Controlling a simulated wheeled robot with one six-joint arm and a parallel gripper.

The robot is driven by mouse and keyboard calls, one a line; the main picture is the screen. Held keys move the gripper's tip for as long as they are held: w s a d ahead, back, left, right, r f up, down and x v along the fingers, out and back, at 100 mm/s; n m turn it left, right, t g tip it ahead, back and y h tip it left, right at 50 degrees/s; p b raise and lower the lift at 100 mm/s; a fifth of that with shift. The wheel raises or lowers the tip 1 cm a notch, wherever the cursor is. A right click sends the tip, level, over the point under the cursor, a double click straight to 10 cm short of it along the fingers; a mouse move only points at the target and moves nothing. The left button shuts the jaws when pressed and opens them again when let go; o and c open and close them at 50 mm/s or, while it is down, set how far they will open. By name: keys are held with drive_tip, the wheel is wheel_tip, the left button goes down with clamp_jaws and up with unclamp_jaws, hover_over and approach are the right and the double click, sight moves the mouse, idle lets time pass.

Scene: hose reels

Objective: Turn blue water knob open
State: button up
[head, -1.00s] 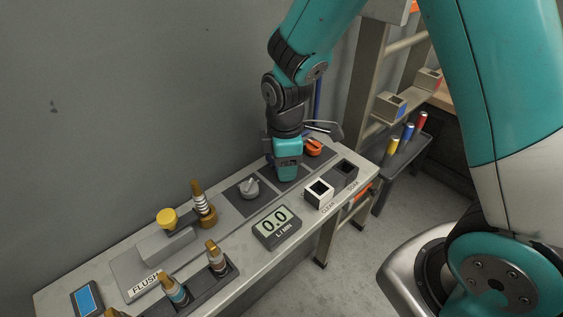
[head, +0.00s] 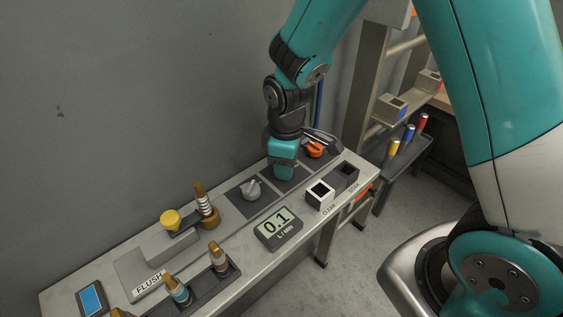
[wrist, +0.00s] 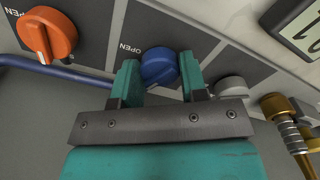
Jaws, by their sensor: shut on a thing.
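The blue water knob (wrist: 158,66) sits on a dark square panel, with the word OPEN printed beside it in the wrist view. My gripper (wrist: 158,80) is shut on the blue knob, with one teal finger on each side of it. In the head view my gripper (head: 284,172) points down over the panel and hides the blue knob. The flow display (head: 276,226) reads 0.1 L/MIN.
An orange knob (head: 315,150) and a grey knob (head: 251,190) flank the blue one. CLEAN (head: 320,194) and SOAK (head: 347,174) boxes stand in front. Brass fittings (head: 207,206) and a yellow knob (head: 170,219) are at left. The wall is close behind.

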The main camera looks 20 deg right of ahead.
drive_tip(key=m, duration=0.5)
drive_tip(key=m+p, duration=0.1)
drive_tip(key=m, duration=0.1)
drive_tip(key=shift+s+f, duration=0.1)
drive_tip(key=shift+s, duration=0.2)
drive_tip(key=m+p, duration=0.1)
drive_tip(key=m, duration=0.5)
drive_tip(key=shift+m, duration=0.4)
drive_tip(key=o, duration=0.9)
drive_tip(key=shift+w, duration=0.1)
drive_tip(key=shift+r, duration=0.3)
wheel_tip(320, 180, up, 17)
drive_tip(key=shift+f+b, duration=0.1)
drive_tip(key=shift+b, duration=0.25)
